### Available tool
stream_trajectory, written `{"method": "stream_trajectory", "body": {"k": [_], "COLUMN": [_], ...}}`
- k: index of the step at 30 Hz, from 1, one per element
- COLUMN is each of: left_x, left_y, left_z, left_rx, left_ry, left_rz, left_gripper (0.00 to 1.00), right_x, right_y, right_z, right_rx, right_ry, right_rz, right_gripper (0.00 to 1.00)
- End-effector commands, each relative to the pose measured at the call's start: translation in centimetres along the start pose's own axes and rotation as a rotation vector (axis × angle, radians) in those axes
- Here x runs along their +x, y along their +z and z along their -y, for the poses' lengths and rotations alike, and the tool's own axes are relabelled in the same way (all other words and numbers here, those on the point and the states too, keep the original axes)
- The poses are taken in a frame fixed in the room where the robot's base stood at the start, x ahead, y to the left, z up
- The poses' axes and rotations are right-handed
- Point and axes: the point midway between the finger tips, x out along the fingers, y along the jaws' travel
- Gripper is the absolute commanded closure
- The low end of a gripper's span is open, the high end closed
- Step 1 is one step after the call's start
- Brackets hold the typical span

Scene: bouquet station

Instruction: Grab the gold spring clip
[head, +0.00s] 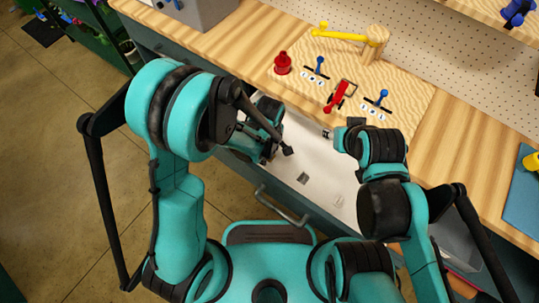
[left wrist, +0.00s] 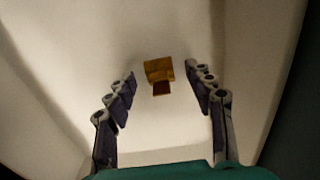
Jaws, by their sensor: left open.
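The gold spring clip (left wrist: 159,70) lies on a pale surface in the left wrist view, with a darker brown part at its near end. My left gripper (left wrist: 160,80) is open, one finger on each side of the clip, with a gap on both sides. No contact shows. In the head view the left gripper is mostly hidden behind its own arm over the open white drawer (head: 318,183), and I cannot make out the clip there. My right gripper (head: 347,134) is over the drawer's far right side; its fingers are not clear.
Inside the drawer are a small dark grey piece (head: 303,178) and a pale clear piece (head: 339,201). The drawer's handle (head: 283,207) is at the front. On the counter behind are a red cone-like piece (head: 282,63), a red lever (head: 336,97) and blue levers (head: 320,65).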

Motion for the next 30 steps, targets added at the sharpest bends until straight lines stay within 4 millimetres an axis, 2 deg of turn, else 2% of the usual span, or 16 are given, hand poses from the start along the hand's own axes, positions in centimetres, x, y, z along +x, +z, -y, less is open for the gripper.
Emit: {"method": "stream_trajectory", "body": {"k": [1, 6, 16, 20, 23, 27, 30], "left_x": [-0.1, -0.1, -0.1, -0.8, -2.0, -4.6, -5.6], "left_y": [0.0, 0.0, 0.0, 0.0, 0.0, 0.0, 2.0], "left_z": [0.0, 0.0, 0.0, 0.0, 0.0, 0.0, 0.5], "left_rx": [0.000, 0.000, 0.000, 0.000, 0.000, 0.000, 0.006], "left_ry": [0.000, 0.000, 0.000, 0.000, 0.000, 0.000, 0.000], "left_rz": [0.000, 0.000, 0.000, 0.000, 0.000, 0.000, 0.000], "left_gripper": [0.52, 0.95, 0.96, 0.96, 0.96, 0.96, 0.96], "right_x": [0.0, 0.0, -0.1, -0.4, -0.9, -2.0, -2.5], "right_y": [0.0, 0.0, -0.1, -0.3, -0.7, -1.4, -1.8], "right_z": [0.0, 0.0, 0.0, 0.0, 0.0, 0.0, 0.0], "right_rx": [0.000, 0.000, 0.000, 0.000, 0.000, 0.000, 0.000], "right_ry": [0.000, 0.000, 0.000, 0.000, 0.000, 0.000, 0.000], "right_rz": [0.000, 0.000, 0.000, 0.000, 0.000, 0.000, 0.000], "right_gripper": [0.60, 0.60, 0.60, 0.60, 0.60, 0.60, 0.60]}}
